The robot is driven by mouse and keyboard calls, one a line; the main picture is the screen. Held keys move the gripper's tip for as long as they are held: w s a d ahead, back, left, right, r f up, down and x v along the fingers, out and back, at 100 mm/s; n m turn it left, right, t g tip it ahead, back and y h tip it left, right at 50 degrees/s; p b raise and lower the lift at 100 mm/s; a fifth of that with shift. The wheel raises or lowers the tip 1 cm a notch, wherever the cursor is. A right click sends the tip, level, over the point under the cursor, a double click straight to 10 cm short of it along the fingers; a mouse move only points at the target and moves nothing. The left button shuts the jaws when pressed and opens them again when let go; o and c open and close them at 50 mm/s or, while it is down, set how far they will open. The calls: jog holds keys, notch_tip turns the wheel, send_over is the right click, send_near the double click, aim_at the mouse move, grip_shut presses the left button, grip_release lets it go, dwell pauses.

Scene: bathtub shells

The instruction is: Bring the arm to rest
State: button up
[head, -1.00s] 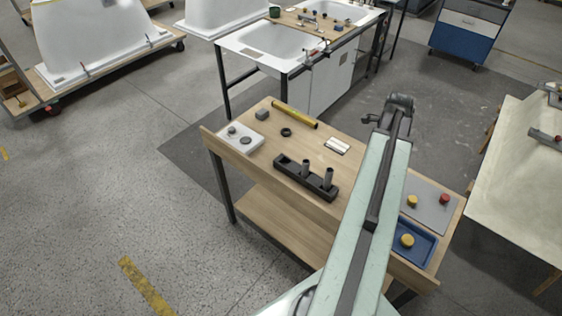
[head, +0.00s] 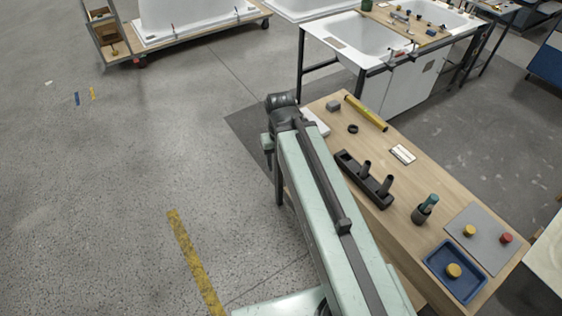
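My arm (head: 325,205) reaches from the bottom of the head view up and to the left. It covers part of the wooden workbench's left edge. My gripper (head: 269,150) is at the arm's far end, beside the bench's far left corner and over the grey floor. Its fingers are small, dark and partly hidden by the wrist, so I cannot see whether they are open or shut. I see nothing clearly held in it.
Open floor (head: 120,180) lies left.

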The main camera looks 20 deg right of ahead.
notch_tip(320, 180, down, 11)
jog(key=b, duration=1)
jog(key=shift+r+b, duration=0.15)
jog(key=shift+b, duration=0.2)
jog(key=shift+d, duration=0.1)
